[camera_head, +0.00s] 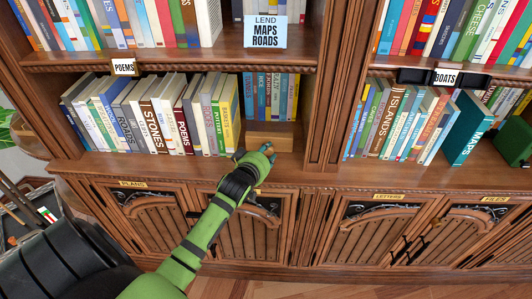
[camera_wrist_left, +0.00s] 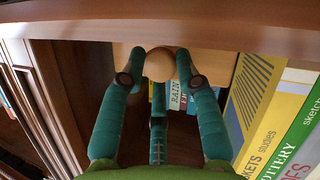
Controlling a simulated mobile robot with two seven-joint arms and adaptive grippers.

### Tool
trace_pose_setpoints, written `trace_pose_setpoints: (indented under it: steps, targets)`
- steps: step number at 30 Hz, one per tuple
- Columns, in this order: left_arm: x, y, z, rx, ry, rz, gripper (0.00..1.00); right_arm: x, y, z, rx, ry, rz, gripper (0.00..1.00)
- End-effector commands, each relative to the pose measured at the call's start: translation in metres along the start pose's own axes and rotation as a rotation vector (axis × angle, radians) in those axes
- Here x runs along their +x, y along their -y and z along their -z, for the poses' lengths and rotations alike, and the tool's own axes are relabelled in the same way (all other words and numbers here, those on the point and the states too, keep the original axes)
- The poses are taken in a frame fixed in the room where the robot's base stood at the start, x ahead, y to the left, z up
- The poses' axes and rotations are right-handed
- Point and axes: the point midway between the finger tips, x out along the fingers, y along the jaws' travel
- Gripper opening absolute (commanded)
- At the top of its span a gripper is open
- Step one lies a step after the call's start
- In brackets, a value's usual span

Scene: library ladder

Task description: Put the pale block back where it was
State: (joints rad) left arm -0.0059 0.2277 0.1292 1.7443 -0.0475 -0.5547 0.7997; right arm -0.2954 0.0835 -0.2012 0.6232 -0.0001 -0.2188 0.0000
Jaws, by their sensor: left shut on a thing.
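The pale block (camera_head: 283,138) is on the lower left shelf, just right of the row of upright books and in front of a set of blue and other books. My left gripper (camera_head: 268,153) is at its front, low down. In the left wrist view the gripper's fingers (camera_wrist_left: 160,65) are closed around a round pale knob at the front of the pale block (camera_wrist_left: 212,62). Whether the block rests fully on the shelf board is hard to tell. My right gripper does not show.
A yellow-spined book (camera_head: 234,110) stands close left of the block. A wooden upright (camera_head: 324,95) is to its right, with bare shelf between. The lower shelf's front ledge (camera_head: 300,173) runs below, above carved cabinet doors.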

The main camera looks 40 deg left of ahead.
Motion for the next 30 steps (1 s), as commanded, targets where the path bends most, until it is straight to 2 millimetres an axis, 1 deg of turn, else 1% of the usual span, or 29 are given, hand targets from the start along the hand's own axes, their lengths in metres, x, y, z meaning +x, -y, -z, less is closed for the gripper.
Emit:
trace_pose_setpoints:
  steps: [2, 9, 10, 11, 20, 23, 26, 30]
  targets:
    - [0.0, -0.001, 0.001, 0.0, -0.003, -0.002, 0.0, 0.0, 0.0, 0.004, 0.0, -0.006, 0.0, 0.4]
    - [0.001, 0.001, -0.002, -0.001, -0.002, -0.002, 0.0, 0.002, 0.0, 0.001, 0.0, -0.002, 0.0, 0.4]
    - [0.001, 0.001, -0.002, 0.0, 0.0, 0.0, 0.45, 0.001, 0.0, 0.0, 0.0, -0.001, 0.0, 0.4]
    - [0.001, 0.001, -0.002, 0.0, 0.0, 0.0, 0.56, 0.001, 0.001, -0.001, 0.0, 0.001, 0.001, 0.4]
    - [0.001, 0.001, -0.001, 0.0, 0.0, 0.0, 0.56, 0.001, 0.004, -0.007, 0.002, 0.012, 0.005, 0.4]
    - [-0.001, -0.002, 0.002, 0.001, -0.001, -0.001, 0.56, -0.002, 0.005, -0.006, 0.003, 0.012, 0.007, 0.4]
    - [-0.01, -0.001, 0.0, 0.0, 0.001, -0.001, 0.56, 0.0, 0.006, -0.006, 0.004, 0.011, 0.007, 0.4]
    - [-0.033, 0.0, 0.0, -0.001, 0.0, 0.0, 0.56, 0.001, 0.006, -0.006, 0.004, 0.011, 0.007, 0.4]
